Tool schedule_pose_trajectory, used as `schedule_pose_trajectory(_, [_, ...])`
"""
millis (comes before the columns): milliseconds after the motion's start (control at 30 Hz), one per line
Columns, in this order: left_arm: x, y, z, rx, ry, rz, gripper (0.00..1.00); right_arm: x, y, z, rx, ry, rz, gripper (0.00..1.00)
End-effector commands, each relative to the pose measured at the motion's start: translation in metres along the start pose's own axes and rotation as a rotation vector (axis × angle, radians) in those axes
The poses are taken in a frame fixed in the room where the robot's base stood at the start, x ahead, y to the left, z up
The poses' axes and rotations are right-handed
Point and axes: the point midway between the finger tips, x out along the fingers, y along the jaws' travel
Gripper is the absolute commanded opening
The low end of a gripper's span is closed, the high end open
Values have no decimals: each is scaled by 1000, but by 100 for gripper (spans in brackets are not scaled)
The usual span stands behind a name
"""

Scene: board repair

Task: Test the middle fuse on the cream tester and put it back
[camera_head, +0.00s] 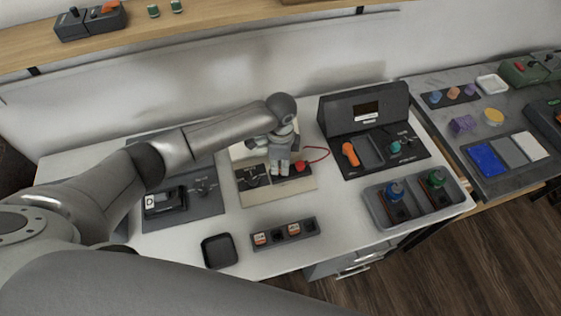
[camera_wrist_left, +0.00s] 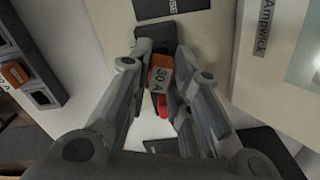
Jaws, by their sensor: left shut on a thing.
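The cream tester (camera_head: 280,197) stands in the middle of the white table, with black panels and a red part (camera_head: 301,167) on it. My left gripper (camera_head: 282,172) is over the tester, pointing down. In the left wrist view my left gripper (camera_wrist_left: 160,88) is shut on an orange fuse (camera_wrist_left: 160,72) marked 30 A. The fuse is at a dark socket (camera_wrist_left: 157,33) on the cream surface; I cannot tell whether it is seated. The fuse rack (camera_head: 285,244) lies in front of the tester, with two orange fuses (camera_head: 260,239) (camera_head: 294,230) and dark gaps showing. My right gripper is out of view.
A small black tray (camera_head: 219,252) lies left of the rack. A grey bin (camera_head: 418,212) with blue and green-topped parts is at the right. A black test station (camera_head: 378,158) with an orange handle stands behind it. A dark panel (camera_head: 208,208) is left of the tester.

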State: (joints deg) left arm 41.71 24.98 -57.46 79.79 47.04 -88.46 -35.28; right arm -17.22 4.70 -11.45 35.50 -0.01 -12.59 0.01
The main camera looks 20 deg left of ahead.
Motion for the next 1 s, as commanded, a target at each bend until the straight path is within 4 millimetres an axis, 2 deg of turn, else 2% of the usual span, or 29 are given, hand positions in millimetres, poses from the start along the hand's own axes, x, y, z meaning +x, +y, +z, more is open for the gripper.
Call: schedule_pose_trajectory(1000, [7,0,0,1,1,1,3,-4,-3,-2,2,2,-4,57])
